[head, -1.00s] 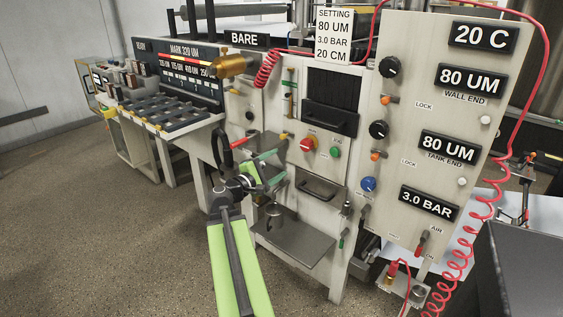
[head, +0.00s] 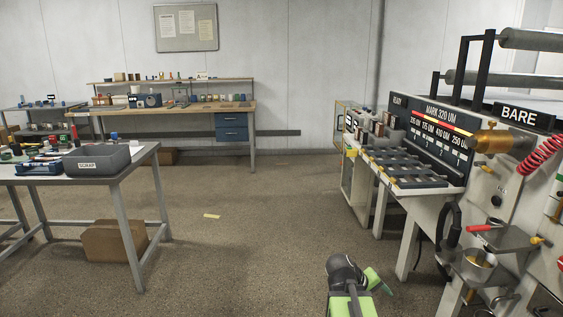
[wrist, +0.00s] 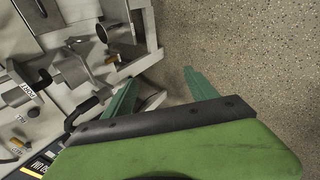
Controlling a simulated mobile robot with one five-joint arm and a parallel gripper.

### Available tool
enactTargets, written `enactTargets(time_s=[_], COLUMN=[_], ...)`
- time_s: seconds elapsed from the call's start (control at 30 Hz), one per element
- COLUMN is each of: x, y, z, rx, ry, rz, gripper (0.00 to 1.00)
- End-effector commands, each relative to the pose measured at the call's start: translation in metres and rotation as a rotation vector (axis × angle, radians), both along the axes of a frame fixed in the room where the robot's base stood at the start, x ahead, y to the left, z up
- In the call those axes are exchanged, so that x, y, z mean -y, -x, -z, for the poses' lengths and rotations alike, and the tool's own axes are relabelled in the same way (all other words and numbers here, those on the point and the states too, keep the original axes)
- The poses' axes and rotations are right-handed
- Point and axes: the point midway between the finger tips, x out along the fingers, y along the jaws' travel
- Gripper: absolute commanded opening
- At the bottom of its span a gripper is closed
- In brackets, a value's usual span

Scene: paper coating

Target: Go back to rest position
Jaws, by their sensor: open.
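My gripper (wrist: 162,78) shows in the wrist view with its two green fingers spread apart and nothing between them. Its fingers point toward the speckled floor beside the machine's lower metal parts. In the head view my arm shows only at the bottom edge, right of the middle, left of the machine. A small green part of my gripper (head: 375,281) shows there; the rest is hidden or out of frame.
The coating machine (head: 432,213) stands on the right, with a handwheel (head: 449,232) and a red-handled valve (head: 482,228) low on its front. A grey table with a scrap bin (head: 97,160) stands at left. A workbench (head: 180,107) lines the back wall. Floor between is mostly clear.

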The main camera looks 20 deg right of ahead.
Motion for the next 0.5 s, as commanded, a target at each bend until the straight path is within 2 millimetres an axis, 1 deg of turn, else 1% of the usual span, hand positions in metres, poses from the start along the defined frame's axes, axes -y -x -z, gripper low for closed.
enactTargets(time_s=[0.03,0.07,0.1,0.17,0.2,0.27,0.3,0.37,0.4,0.47,0.5], x=[-0.04,-0.064,-0.095,-0.138,-0.164,-0.2,-0.222,-0.253,-0.273,-0.303,-0.322], y=[-0.012,-0.018,-0.024,-0.03,-0.032,-0.033,-0.033,-0.032,-0.03,-0.027,-0.024], z=[0.012,0.019,0.027,0.036,0.041,0.046,0.049,0.052,0.054,0.055,0.056], rx=[0.017,0.025,0.032,0.034,0.031,0.026,0.019,0.005,-0.003,-0.022,-0.035], ry=[-0.082,-0.134,-0.202,-0.293,-0.349,-0.423,-0.47,-0.534,-0.575,-0.633,-0.67], rz=[-0.014,-0.018,-0.022,-0.028,-0.033,-0.038,-0.042,-0.047,-0.051,-0.055,-0.061], gripper=[0.67,0.67,0.67,0.67,0.67,0.67,0.67,0.67,0.67,0.67,0.67])
